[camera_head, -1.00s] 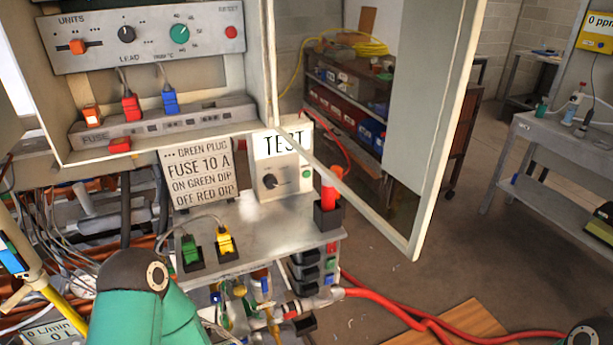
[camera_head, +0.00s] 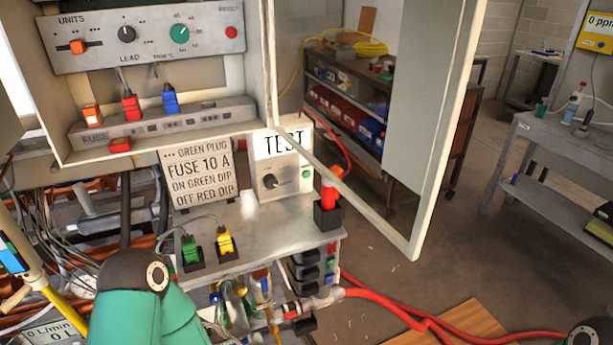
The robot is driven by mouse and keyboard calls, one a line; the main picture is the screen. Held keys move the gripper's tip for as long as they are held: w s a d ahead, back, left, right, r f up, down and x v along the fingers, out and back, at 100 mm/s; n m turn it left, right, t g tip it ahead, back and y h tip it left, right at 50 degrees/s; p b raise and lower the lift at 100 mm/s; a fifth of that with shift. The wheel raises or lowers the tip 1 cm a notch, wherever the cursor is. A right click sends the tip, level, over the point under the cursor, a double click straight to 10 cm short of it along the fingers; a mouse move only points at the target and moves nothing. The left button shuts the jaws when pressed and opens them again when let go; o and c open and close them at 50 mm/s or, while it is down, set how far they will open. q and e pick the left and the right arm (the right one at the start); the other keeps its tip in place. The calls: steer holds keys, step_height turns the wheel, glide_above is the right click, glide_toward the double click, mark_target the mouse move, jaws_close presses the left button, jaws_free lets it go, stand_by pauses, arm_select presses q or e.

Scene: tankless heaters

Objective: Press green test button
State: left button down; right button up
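A white TEST box (camera_head: 284,166) stands at the back right of a grey metal shelf. It has a dark rotary knob (camera_head: 270,181) and a small green test button (camera_head: 307,174) on its right side, close to the open door's lower edge. A teal arm link of mine rises at the bottom left, and a dark joint of mine shows at the bottom right corner. Neither gripper's fingers are in the picture.
An open cabinet door (camera_head: 430,130) slants across right of the TEST box. A red-handled tool in a black holder (camera_head: 328,216) stands right of it. Green (camera_head: 190,250) and yellow (camera_head: 225,242) plugs sit in front. A sign (camera_head: 198,178) stands left. Red hoses (camera_head: 400,308) lie below.

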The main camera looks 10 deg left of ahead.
jaws_close()
stand_by(1.4)
